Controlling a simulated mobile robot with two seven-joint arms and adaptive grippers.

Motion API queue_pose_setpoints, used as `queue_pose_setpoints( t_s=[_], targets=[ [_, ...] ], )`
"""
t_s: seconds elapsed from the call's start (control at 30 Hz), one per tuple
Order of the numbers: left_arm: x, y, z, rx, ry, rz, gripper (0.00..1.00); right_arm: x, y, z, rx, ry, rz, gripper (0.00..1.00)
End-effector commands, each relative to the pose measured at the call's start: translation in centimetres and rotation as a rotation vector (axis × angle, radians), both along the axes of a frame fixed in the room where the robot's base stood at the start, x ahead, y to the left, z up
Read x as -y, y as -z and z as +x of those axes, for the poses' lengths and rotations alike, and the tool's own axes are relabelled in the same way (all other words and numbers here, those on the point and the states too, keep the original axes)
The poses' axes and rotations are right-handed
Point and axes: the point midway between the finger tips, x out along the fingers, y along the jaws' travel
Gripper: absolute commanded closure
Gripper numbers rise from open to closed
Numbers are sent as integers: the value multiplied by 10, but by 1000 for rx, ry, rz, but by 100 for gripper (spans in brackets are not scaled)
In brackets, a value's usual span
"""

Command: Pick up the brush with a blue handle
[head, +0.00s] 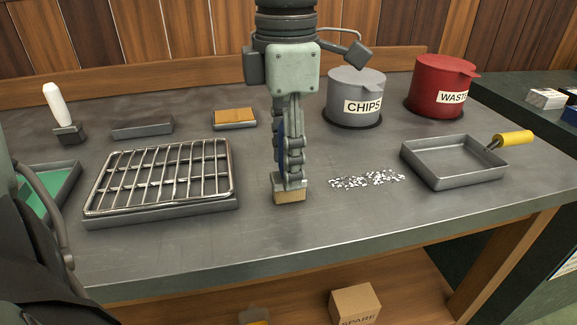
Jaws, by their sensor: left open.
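The brush with a blue handle stands about upright near the middle of the bench in the head view. Its tan bristle end (289,197) and grey collar show at the bottom, and a sliver of blue handle (279,148) shows beside the fingers. My left gripper (292,170) points straight down over the brush, with its fingers around or just in front of the handle. It is open. The fingers hide most of the handle, so I cannot tell whether they touch it. My right gripper is not in view.
A wire rack on a tray (160,180) lies left of the brush. White chips (367,179) and a grey pan with a yellow handle (454,163) lie right. The CHIPS pot (355,90) and red WASTE pot (441,82) stand behind. The bench front is clear.

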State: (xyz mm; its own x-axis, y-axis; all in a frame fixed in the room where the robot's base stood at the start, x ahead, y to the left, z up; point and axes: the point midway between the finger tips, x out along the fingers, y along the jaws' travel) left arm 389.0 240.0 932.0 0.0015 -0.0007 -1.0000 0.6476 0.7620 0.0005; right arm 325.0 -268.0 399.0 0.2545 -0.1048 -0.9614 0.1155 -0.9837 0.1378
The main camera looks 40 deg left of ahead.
Motion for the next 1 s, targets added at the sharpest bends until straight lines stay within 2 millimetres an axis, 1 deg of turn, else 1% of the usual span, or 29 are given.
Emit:
queue_pose_setpoints(
  t_s=[0.13, 0.5, 0.53, 0.83, 0.93, 1.0],
  targets=[
    [0, 0, 0, 0, 0, 0, 53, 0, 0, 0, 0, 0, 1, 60],
    [0, -1, 0, 0, 0, 0, 99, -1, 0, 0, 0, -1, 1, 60],
    [0, -1, 0, 0, 0, 0, 100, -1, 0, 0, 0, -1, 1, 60],
    [0, -2, 0, 1, 0, 1, 100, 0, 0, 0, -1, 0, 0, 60],
    [0, -6, 0, 1, -1, 1, 100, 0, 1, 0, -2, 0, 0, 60],
    [0, -13, 1, 3, 0, 2, 100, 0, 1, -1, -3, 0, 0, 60]
  ],
)
